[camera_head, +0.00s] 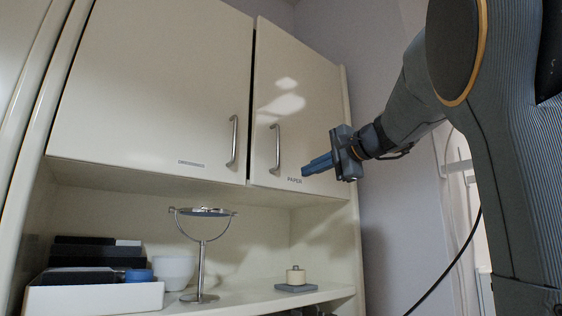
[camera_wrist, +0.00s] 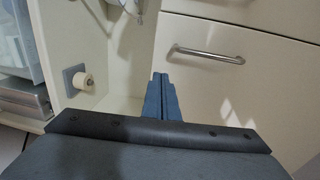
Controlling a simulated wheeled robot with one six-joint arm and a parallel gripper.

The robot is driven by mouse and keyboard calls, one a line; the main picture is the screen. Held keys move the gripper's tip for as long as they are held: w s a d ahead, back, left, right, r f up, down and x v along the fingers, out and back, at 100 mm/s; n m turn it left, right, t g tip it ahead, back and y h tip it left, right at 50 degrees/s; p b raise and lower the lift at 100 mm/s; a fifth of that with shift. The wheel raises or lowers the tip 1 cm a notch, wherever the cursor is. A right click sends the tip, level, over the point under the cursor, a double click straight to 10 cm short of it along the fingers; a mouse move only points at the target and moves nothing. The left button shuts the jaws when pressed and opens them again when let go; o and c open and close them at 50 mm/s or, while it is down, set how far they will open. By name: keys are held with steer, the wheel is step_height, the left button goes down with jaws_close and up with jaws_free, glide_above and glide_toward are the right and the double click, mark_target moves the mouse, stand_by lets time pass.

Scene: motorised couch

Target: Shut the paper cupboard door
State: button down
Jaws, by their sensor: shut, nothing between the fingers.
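The paper cupboard door (camera_head: 290,110) is the cream right-hand upper door, with a "PAPER" label and an upright metal handle (camera_head: 276,148) near its left edge. It looks flush or nearly flush with the cabinet; a thin dark gap shows along its left side, and I cannot tell whether it is fully shut. My gripper (camera_head: 305,171) is shut and empty in front of the door's lower part, right of the label. In the wrist view my closed fingers (camera_wrist: 161,84) point at the door (camera_wrist: 215,95) near its lower edge, with the handle (camera_wrist: 207,54) beyond. Contact is unclear.
The left upper door (camera_head: 160,80) looks shut. A wall borders the right.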

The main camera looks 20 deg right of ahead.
steer(key=s+a+r+g+p, duration=0.2)
steer(key=s+a+r+p, duration=0.2)
steer(key=s+p, duration=0.15)
steer(key=p, duration=0.4)
glide_toward(264, 170)
steer(key=shift+n+g, duration=0.3)
steer(key=w+f, duration=0.1)
steer(key=w, duration=0.1)
steer(key=w+a+f, duration=0.1)
steer(key=w+f, duration=0.1)
steer(key=shift+w+a+p, duration=0.3)
steer(key=shift+w+p, duration=0.15)
steer(key=shift+w, duration=0.4)
steer(key=shift+w, duration=0.1)
steer(key=w, duration=0.1)
steer(key=w+a, duration=0.1)
steer(key=shift+w, duration=0.4)
steer(key=shift+a+r, duration=0.1)
steer(key=shift+r, duration=0.1)
steer(key=shift+s+r, duration=0.1)
steer(key=shift+s, duration=0.05)
